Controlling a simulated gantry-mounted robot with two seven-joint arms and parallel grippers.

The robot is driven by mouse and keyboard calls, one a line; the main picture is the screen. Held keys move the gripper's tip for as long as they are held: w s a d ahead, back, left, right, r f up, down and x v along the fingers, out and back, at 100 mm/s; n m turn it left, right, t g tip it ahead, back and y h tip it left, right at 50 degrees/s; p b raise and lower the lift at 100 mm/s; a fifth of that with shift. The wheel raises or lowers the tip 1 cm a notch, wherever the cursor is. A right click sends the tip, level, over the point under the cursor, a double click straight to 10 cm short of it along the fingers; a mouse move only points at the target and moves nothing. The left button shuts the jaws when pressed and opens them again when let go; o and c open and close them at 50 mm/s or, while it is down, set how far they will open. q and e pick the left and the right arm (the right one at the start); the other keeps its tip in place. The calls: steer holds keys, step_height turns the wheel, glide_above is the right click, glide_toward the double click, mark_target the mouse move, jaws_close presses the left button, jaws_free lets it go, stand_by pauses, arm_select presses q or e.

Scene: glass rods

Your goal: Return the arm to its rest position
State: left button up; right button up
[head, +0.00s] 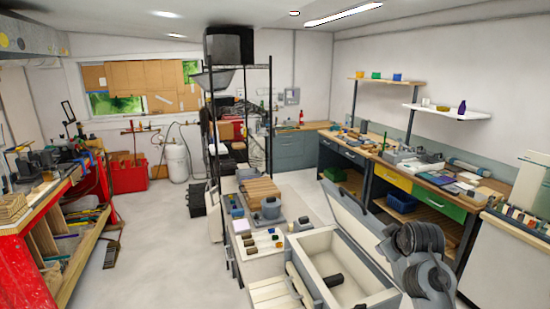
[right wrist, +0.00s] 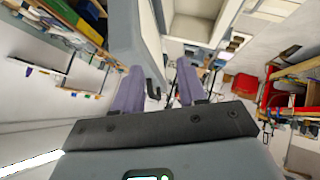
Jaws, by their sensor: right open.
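My right arm (head: 425,265) is folded at the lower right in the head view, beside the open cream box. My right gripper (right wrist: 158,88) shows in the right wrist view with its two purple-grey fingers apart. Nothing is between them. The gripper's fingers cannot be made out in the head view. My left arm and gripper are not in view. Several short rods with coloured ends (head: 262,241) lie on a pale tray on the bench left of the box; whether they are glass is too small to tell.
The cream box (head: 380,300) stands open, its lid (head: 330,215) raised, with a dark cylinder (head: 333,280) inside. A wire rack (head: 270,130) stands behind the bench. Workbenches (head: 440,203) line the right wall. A red workbench (head: 30,240) is at left.

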steer(key=s+a+f+m+g+p, duration=0.2)
steer(key=s+a+f+g+p, duration=0.15)
steer(key=s+f, duration=1.7)
steer(key=s+a+g+p, duration=0.1)
steer(key=s+a, duration=0.1)
steer(key=s, duration=1.2)
steer(key=s+a+f+m+g+y+p, duration=0.1)
steer(key=s+a, duration=0.2)
steer(key=s, duration=1.1)
steer(key=shift+a+f+m, duration=0.15)
steer(key=shift+a+m, duration=0.15)
steer(key=shift+a, duration=0.05)
